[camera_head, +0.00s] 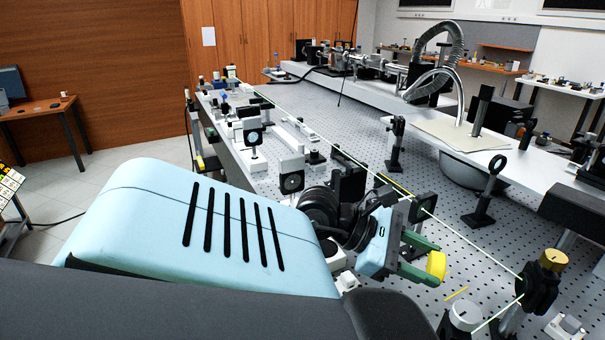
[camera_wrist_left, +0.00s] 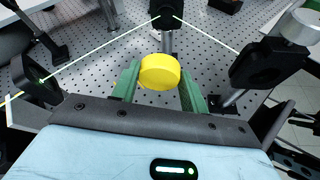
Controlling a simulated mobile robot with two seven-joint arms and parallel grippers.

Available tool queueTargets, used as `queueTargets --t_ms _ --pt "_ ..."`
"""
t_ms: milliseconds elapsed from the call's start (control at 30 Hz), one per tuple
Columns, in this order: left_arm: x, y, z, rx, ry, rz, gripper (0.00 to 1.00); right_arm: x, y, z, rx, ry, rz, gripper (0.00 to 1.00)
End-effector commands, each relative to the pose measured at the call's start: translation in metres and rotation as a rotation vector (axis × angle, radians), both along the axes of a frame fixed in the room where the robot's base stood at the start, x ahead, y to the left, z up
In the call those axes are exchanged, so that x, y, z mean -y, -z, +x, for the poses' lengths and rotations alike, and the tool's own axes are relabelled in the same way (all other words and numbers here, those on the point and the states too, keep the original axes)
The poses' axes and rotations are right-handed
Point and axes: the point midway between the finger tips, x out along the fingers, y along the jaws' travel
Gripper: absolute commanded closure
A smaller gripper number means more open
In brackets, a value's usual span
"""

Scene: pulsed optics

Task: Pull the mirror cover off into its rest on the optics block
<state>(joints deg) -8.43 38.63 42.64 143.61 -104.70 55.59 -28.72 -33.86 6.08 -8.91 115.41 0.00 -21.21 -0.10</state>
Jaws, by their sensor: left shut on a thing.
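The yellow round mirror cover (camera_head: 436,265) is held between the green fingertips of my left gripper (camera_head: 424,259), above the perforated optical table. In the left wrist view the cover (camera_wrist_left: 160,71) sits between the two green fingers of my gripper (camera_wrist_left: 160,85), which are shut on it. A black mirror mount (camera_head: 540,285) with a gold knob stands to the right of the cover, with a visible gap in the head view. A black mount (camera_wrist_left: 168,12) on a post shows beyond the cover in the wrist view. I cannot make out the cover's rest. My right gripper is not in view.
A thin green beam runs along the table (camera_head: 375,200) and bends at the mounts. A square black mount (camera_head: 425,207) stands just behind the gripper. A white-topped cylinder (camera_head: 465,316) is at the front. Another dark mount (camera_wrist_left: 270,62) stands right in the wrist view.

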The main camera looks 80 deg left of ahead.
Motion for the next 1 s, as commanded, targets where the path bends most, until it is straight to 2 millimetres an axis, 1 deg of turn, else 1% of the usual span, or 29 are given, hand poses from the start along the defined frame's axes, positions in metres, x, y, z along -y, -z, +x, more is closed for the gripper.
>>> queueTargets --t_ms 200,400,867,1000 --pt "-0.015 0.001 -0.025 -0.003 -0.004 -0.001 0.89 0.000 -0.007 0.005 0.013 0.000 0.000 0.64" --pt "-0.025 0.001 -0.041 -0.002 -0.002 0.000 0.89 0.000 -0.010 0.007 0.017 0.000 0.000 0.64" --pt "-0.026 0.001 -0.043 -0.002 0.001 0.002 0.89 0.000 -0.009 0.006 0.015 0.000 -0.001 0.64" --pt "-0.025 0.004 -0.039 -0.017 0.028 0.012 0.89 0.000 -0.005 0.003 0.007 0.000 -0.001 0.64"
